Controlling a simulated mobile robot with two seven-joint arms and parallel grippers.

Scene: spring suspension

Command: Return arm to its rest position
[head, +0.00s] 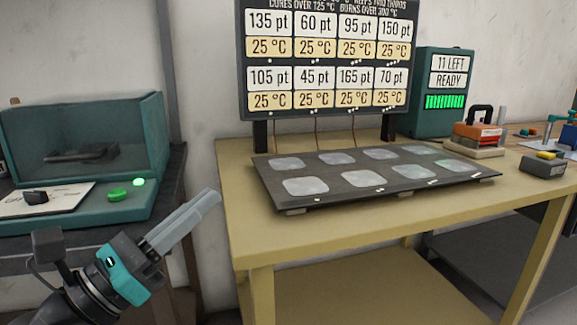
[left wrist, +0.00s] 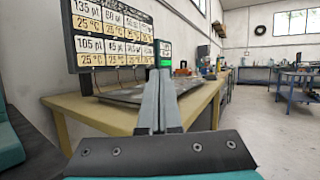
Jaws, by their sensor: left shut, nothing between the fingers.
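My left gripper (head: 207,206) is at the lower left of the head view, in front of the gap between the teal machine and the yellow table. Its grey fingers lie together, tilted up to the right, with nothing between them. In the left wrist view the shut fingers (left wrist: 159,85) point toward the yellow table (left wrist: 75,107). The gripper appears apart from the table and everything on it. My right gripper does not show in either view.
The yellow table (head: 262,232) bears a dark plate (head: 335,173) with several pale round patches. A display board (head: 243,60) stands behind it, and a teal box (head: 430,62) reads "11 LEFT READY". A teal glass-fronted machine (head: 120,208) stands left. Open floor shows right in the wrist view.

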